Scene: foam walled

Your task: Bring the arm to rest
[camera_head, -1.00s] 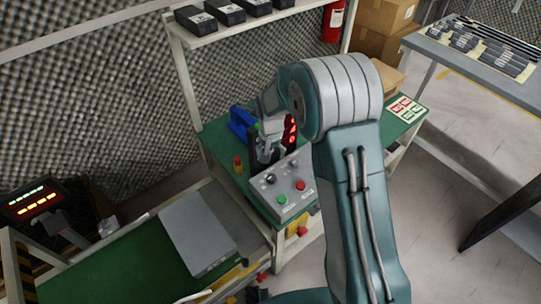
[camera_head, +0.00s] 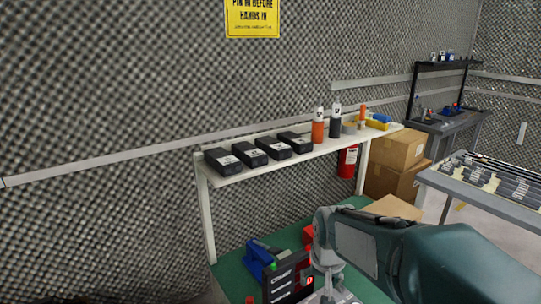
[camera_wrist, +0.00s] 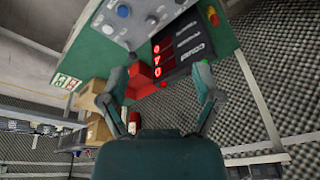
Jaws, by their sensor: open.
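My gripper (camera_wrist: 168,84) is open in the wrist view, its two dark green fingers spread apart with nothing held between them. Beyond the fingers is a dark display unit (camera_wrist: 182,45) with red lit digits, and a red block (camera_wrist: 141,82) beside it. In the head view my arm reaches in from the lower right, its wrist over the green bench (camera_head: 235,280). The fingers there are cut off or hidden at the bottom edge. The display unit (camera_head: 288,275) stands just left of the wrist, with a blue item (camera_head: 259,255) behind it.
A white shelf (camera_head: 225,178) above the bench carries several black boxes (camera_head: 250,151) and bottles. Cardboard boxes (camera_head: 398,150) and a grey table (camera_head: 480,192) stand to the right. A grey control panel (camera_wrist: 130,15) with buttons lies beyond the display in the wrist view. Foam walls enclose the place.

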